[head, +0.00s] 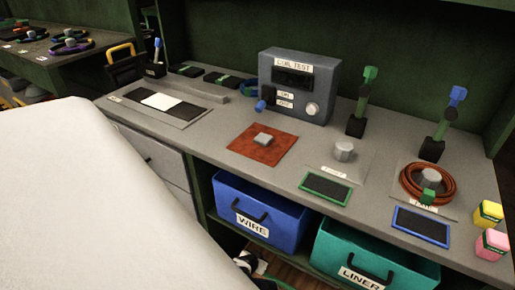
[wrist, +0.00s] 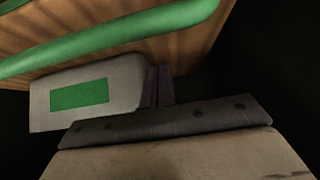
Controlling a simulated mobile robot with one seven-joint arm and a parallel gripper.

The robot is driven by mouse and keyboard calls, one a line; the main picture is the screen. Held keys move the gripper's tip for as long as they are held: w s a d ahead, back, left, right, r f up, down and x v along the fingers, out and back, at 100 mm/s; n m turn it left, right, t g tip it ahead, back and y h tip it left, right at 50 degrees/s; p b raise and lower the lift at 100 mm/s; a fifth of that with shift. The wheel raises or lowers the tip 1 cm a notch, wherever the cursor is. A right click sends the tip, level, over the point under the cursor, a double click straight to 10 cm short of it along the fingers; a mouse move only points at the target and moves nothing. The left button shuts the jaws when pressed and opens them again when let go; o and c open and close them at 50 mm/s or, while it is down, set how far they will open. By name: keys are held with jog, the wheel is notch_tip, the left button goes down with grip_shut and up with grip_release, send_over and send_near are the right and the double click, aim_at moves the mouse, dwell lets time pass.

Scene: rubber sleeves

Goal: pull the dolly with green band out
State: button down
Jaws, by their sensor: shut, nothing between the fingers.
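In the wrist view a wooden board (wrist: 125,48) with a green rail (wrist: 110,42) along it fills the upper part. A pale grey block with a green rectangle (wrist: 80,94) sits below the rail; these look like parts of the dolly with the green band. My gripper (wrist: 160,72) is shut and empty, its dark fingers right beside the block's right end, tips near the board. I cannot tell if they touch. In the head view the dolly is not clearly seen; a strip of brown wood (head: 288,272) shows low beside the bins.
A blue WIRE bin (head: 285,226) and a green LINER bin (head: 402,268) sit under the workbench (head: 225,120). A COIL TEST box (head: 298,88) and several stands are on top. My own white body hides the lower left. Dark space lies right in the wrist view.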

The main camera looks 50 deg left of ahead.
jog(key=b+x, duration=0.3)
jog(key=shift+f, duration=0.25)
jog(key=s+p, duration=0.2)
jog(key=shift+s+d+r, duration=0.2)
jog(key=shift+s+d, duration=0.1)
jog(key=shift+d, duration=0.05)
jog(key=shift+s+d+f, duration=0.2)
jog(key=shift+s+f, duration=0.05)
jog(key=shift+s, duration=0.4)
jog(key=shift+p, duration=0.35)
